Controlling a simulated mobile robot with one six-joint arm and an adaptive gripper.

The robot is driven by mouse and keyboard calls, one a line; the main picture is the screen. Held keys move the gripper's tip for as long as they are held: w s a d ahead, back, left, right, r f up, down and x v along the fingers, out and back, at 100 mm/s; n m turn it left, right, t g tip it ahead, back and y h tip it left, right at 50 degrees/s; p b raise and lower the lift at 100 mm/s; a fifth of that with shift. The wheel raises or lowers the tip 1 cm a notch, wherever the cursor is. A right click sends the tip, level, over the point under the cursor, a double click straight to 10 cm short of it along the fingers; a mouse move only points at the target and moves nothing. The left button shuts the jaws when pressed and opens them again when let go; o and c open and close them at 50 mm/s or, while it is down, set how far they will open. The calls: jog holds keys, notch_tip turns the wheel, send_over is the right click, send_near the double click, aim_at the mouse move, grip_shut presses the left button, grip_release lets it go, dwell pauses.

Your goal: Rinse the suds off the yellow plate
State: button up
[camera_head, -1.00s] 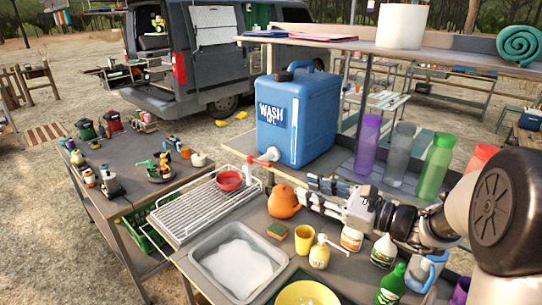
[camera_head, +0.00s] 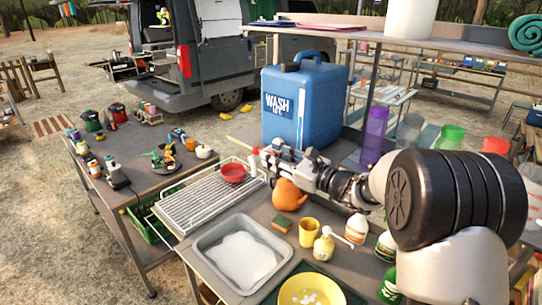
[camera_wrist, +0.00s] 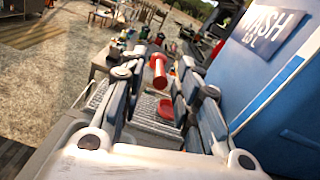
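The yellow plate (camera_head: 309,290) lies at the bottom edge of the head view, partly cut off, with white suds spots on it. The blue wash jug (camera_head: 304,110) stands upright on the bench; its side also fills the right of the wrist view (camera_wrist: 275,75). My gripper (camera_head: 258,156) is in front of the jug's lower left, above the drying rack. In the wrist view its fingers (camera_wrist: 163,85) are apart, with the red tap (camera_wrist: 159,72) showing between them. I cannot tell whether they touch it. In the head view my gripper hides the tap.
A sink (camera_head: 238,253) holds suds. A wire rack (camera_head: 205,200) carries a red bowl (camera_head: 233,172). An orange jug (camera_head: 288,195), sponge (camera_head: 282,223), yellow cup (camera_head: 309,233) and bottles crowd the bench below my arm. A shelf (camera_head: 420,45) overhangs at right.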

jog(key=shift+x, duration=0.9)
jog(key=shift+c, duration=0.2)
grip_shut()
